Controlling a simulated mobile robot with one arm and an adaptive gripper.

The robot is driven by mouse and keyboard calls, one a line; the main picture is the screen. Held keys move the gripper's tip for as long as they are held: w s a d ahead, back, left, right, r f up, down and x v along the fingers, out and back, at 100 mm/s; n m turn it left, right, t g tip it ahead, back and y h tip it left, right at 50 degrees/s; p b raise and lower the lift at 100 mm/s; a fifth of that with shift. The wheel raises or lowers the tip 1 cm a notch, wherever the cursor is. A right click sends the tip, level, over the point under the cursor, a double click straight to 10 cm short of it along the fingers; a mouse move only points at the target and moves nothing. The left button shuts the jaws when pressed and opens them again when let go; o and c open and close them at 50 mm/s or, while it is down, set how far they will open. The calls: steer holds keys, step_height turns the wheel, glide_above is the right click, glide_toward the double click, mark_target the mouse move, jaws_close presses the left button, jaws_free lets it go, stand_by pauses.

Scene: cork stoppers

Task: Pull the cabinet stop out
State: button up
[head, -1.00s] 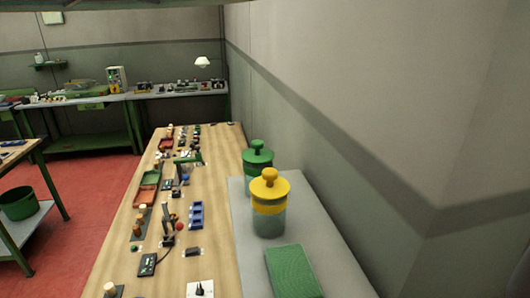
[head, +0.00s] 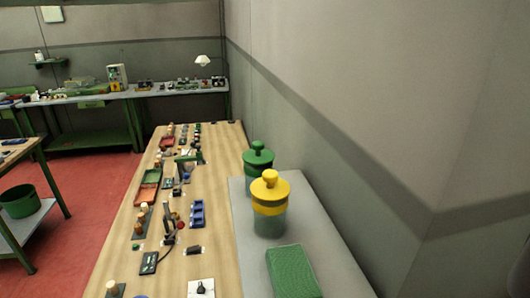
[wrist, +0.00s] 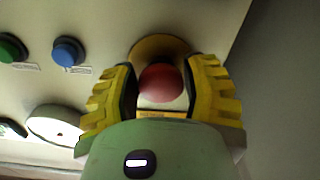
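The stop is a round red knob (wrist: 161,83) in front of a yellow round base on a cream cabinet panel (wrist: 105,25), seen in the wrist view. My gripper (wrist: 161,78) has yellow ribbed fingers with dark inner pads. One finger is on each side of the red knob, very close to it. I cannot tell whether the pads touch it. The yellow base is partly hidden behind the knob and fingers. I cannot make out the stop or my gripper in the head view.
On the panel are a blue button (wrist: 68,51), a green button (wrist: 11,47) and a pale round disc (wrist: 56,125), all left of the fingers. A dark grey area lies right of the panel. The head view shows a long wooden bench (head: 218,150) with small parts and lidded jars beside it.

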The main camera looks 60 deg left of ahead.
jaws_close()
steer(key=shift+f+b, duration=0.3)
steer(key=shift+b, duration=0.6)
steer(key=b, duration=0.3)
steer(key=shift+s, duration=0.2)
steer(key=b, duration=0.3)
steer(key=shift+s+a+r, duration=0.25)
steer(key=shift+s+r, duration=0.15)
steer(key=shift+o, duration=0.6)
jaws_free()
steer(key=o, duration=0.4)
steer(key=shift+f, duration=0.1)
